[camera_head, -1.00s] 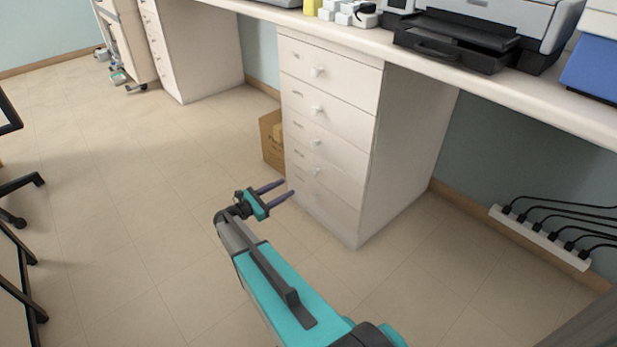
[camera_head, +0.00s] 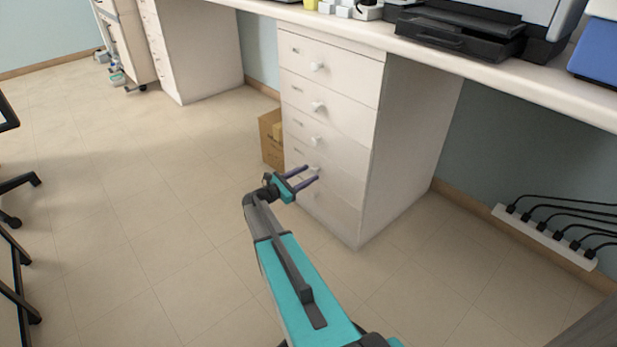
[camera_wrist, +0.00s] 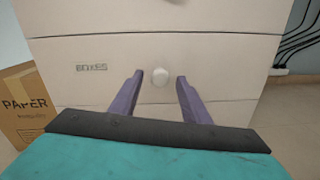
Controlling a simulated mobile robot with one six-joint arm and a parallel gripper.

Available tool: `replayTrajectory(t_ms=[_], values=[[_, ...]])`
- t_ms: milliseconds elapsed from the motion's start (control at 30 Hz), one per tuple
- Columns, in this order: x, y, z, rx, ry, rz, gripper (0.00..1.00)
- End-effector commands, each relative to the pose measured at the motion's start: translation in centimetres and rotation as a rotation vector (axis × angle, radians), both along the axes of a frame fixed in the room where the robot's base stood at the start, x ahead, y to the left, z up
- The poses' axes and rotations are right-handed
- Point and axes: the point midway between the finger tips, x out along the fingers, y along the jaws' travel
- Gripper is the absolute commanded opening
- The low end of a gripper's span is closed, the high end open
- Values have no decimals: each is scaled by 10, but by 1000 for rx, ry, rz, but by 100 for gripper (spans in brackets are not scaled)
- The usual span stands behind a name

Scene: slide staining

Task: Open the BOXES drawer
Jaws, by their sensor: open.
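The BOXES drawer (camera_wrist: 90,88) is a pale drawer front in the wrist view, with its label at the left and a round white knob (camera_wrist: 160,77) near the middle. It looks shut, flush with the drawers above and below. In the head view it is low in the white drawer unit (camera_head: 410,150), partly behind my gripper. My gripper (camera_head: 317,172) is open and empty in front of it. In the wrist view my two purple fingers (camera_wrist: 160,92) stand one on each side of the knob. I cannot tell whether they touch it.
A cardboard box labelled PAPER (camera_wrist: 22,105) stands left of the unit; it also shows in the head view (camera_head: 270,140). A printer (camera_head: 470,30) sits on the bench above.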

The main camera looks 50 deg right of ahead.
Motion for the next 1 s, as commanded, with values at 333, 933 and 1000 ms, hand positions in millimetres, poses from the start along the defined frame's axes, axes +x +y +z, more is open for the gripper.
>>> replayTrajectory(t_ms=[333,933,1000], values=[[-2,-16,0,0,0,0,43],[-2,-11,0,1,0,1,0],[-2,-13,0,0,0,0,0]])
